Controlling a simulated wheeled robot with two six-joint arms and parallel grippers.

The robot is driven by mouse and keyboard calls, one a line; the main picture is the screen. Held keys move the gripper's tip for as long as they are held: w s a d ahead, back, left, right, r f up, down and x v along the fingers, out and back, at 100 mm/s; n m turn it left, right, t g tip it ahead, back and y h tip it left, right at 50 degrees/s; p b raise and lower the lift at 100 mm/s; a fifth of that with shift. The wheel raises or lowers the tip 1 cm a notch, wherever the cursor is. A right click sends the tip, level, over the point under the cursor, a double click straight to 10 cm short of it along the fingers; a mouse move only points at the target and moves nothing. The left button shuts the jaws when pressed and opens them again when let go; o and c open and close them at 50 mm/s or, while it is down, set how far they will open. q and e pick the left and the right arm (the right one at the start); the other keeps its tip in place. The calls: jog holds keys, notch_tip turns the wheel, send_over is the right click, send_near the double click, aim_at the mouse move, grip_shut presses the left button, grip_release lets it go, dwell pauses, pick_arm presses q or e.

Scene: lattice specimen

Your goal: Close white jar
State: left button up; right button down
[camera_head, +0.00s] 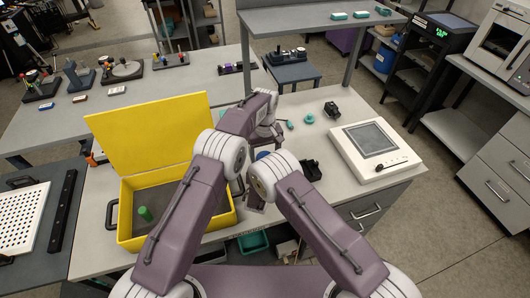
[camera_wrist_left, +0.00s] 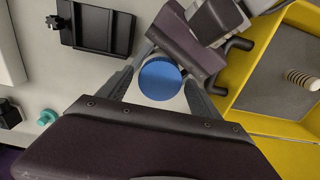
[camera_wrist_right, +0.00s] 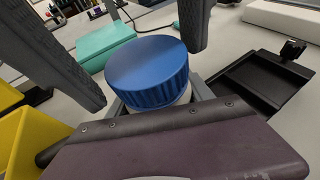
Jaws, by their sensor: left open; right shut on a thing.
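A blue ribbed lid (camera_wrist_right: 148,68) sits on top of the white jar (camera_wrist_right: 184,97), level as far as I can see. Only a sliver of the jar's white body shows under the lid. My right gripper (camera_wrist_right: 158,98) is shut on the jar below the lid. My left gripper (camera_wrist_left: 160,70) is open, with its fingers on either side of the blue lid (camera_wrist_left: 160,79). Its two dark fingers also stand apart around the lid in the right wrist view. In the head view my arms hide most of the jar, and only a bit of blue shows between them.
A black holder (camera_head: 311,170) and a white device with a screen (camera_head: 346,157) are at right. Small teal pieces (camera_head: 309,119) lie behind.

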pick_arm(q)
jog(key=c, duration=1.4)
jog(key=m, duration=0.5)
jog(key=shift+c, duration=0.2)
jog(key=m, duration=0.4)
jog(key=shift+m, duration=0.4)
jog(key=o, duration=1.5)
jog(key=shift+o, duration=0.2)
